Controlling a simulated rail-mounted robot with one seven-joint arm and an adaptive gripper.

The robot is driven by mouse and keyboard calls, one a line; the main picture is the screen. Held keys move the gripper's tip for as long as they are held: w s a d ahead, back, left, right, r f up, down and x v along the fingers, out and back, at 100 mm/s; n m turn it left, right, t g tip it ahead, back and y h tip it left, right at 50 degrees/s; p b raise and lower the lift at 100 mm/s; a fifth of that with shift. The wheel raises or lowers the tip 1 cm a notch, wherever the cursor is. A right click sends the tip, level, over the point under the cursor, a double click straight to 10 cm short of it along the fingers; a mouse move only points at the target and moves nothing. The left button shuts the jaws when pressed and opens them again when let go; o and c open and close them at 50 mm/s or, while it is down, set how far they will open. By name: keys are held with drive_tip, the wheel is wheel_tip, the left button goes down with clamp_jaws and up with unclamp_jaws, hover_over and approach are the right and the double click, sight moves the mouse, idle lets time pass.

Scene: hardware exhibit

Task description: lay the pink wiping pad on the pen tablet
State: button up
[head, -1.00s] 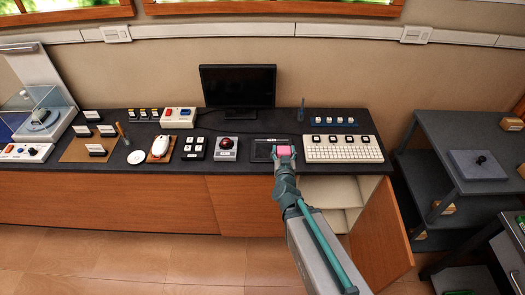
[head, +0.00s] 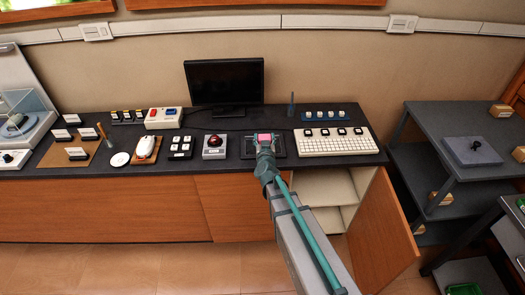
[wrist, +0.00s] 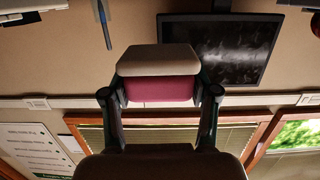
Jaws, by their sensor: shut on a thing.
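The pink wiping pad (head: 264,138) is between the fingers of my gripper (head: 264,141). In the head view it overlaps the far middle part of the dark pen tablet (head: 248,149); I cannot tell how high above the tablet it is. In the wrist view, the pink pad (wrist: 160,90) sits between the two dark fingers of my gripper (wrist: 160,95), with a beige block-like part beyond it. My gripper is shut on the pad. My arm and gripper hide part of the tablet, and the tablet does not show in the wrist view.
A black monitor (head: 225,82) stands behind. Below the counter, an orange cabinet door (head: 382,229) hangs open. A grey shelf cart (head: 465,122) stands at right.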

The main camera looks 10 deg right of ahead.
drive_tip(key=shift+w+a+f+b, duration=0.1)
drive_tip(key=shift+w+f+b, duration=0.2)
drive_tip(key=shift+w+f, duration=0.25)
drive_tip(key=f+b, duration=0.2)
drive_tip(key=shift+w+f+b, duration=0.2)
drive_tip(key=shift+f+b, duration=0.6)
drive_tip(key=shift+b, duration=0.1)
drive_tip(key=shift+f, duration=0.2)
drive_tip(key=o, duration=1)
drive_tip(key=shift+r, duration=0.15)
